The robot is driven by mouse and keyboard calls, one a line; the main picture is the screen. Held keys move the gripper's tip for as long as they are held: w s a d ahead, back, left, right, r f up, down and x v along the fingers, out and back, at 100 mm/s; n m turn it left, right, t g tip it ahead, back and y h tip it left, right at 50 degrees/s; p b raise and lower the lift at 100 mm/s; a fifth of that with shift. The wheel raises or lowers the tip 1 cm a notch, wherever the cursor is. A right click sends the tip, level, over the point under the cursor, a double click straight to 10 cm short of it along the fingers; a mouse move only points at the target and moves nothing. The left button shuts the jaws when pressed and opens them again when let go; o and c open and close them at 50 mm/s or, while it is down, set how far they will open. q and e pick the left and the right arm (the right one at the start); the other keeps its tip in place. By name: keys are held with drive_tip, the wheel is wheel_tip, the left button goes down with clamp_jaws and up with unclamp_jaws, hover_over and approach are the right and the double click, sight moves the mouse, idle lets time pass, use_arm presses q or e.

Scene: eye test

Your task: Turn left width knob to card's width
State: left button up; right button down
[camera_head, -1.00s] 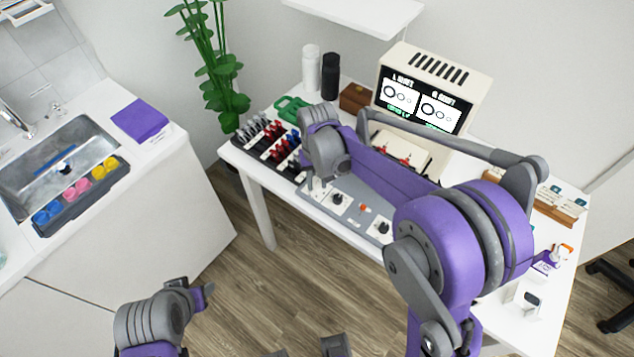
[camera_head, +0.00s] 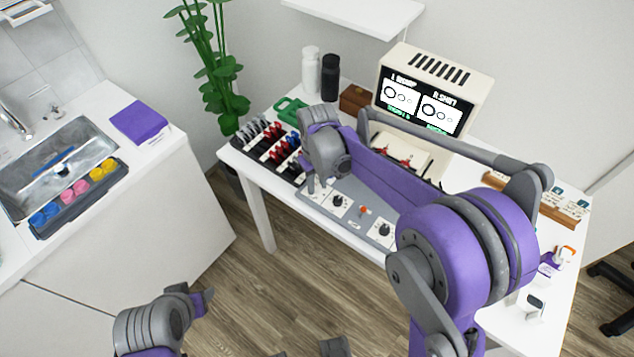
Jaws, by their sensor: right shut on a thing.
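The grey control panel (camera_head: 352,220) lies on the white table, with a dark knob (camera_head: 338,201), another dark knob (camera_head: 384,229) and an orange-red control (camera_head: 363,210) between them. My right gripper (camera_head: 318,187) points down at the panel's left end. It is shut on a knob there, which its fingers mostly hide. The cream monitor (camera_head: 433,87) shows two white panes with ring drawings and small lettering, too blurred to read surely. I cannot pick out the card. My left gripper (camera_head: 204,298) is low over the floor, away from the table; its jaw opening is unclear.
A dark rack (camera_head: 262,146) of red, blue and grey pieces stands left of the panel. A white bottle (camera_head: 311,70), a black bottle (camera_head: 330,76) and a brown box (camera_head: 354,99) stand behind. My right arm covers the table's middle. A sink (camera_head: 60,165) is at left.

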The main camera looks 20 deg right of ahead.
drive_tip(key=c, duration=0.6)
unclamp_jaws()
use_arm(q)
drive_tip(key=shift+r, duration=0.1)
use_arm(e)
drive_tip(key=shift+m, duration=0.3)
